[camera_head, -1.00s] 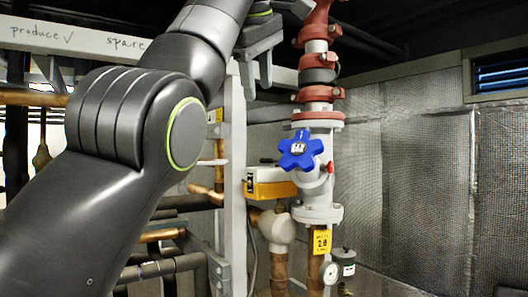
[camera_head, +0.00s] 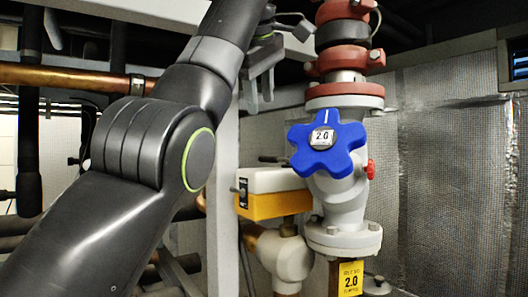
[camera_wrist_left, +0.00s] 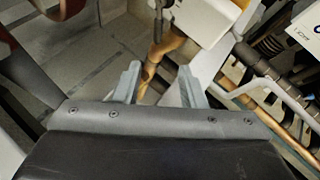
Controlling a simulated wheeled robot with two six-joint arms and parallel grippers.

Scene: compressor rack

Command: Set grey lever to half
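A small dark grey lever-like piece (camera_head: 274,159) sticks out at the top of a white and yellow box (camera_head: 280,205) beside the grey valve body; I cannot tell for sure that it is the grey lever. In the left wrist view a dark grey rod (camera_wrist_left: 158,22) hangs at the top edge, against the white box (camera_wrist_left: 198,18). My left gripper (camera_head: 260,92) is above and left of the box in the head view, apart from it. Its fingers are spread and empty in the left wrist view (camera_wrist_left: 157,88). My right gripper is not in view.
A blue star-shaped handwheel (camera_head: 327,143) marked 2.0 sits on the valve, with a small red knob (camera_head: 371,169) beside it. A pale upright post (camera_head: 224,200) stands left of the box. A copper pipe (camera_head: 60,77) crosses at the left. Mesh-faced panels (camera_head: 450,170) close off the right.

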